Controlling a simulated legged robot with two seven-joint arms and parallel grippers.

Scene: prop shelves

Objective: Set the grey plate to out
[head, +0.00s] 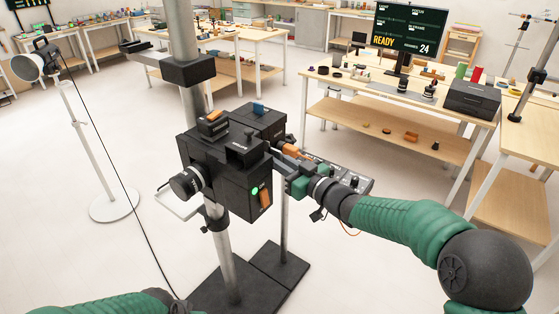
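A black box device (232,185) is mounted on a metal pole, with a round lens on its left face. A green light and an orange switch (265,198) are on its front face. Orange and blue tabs sit on top. I cannot surely tell which part is the grey plate; a grey panel with small markings (348,178) shows partly behind my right wrist. My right gripper (281,163) is at the right side of the device, beside an orange piece (291,150); its fingers are too small and covered to read. My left arm shows at the bottom edge, its gripper out of sight.
A lamp on a white stand (90,150) is at left, with a black cable running across the floor. The pole has a black floor base (240,290). Workbenches (400,95) with a monitor and small objects stand behind.

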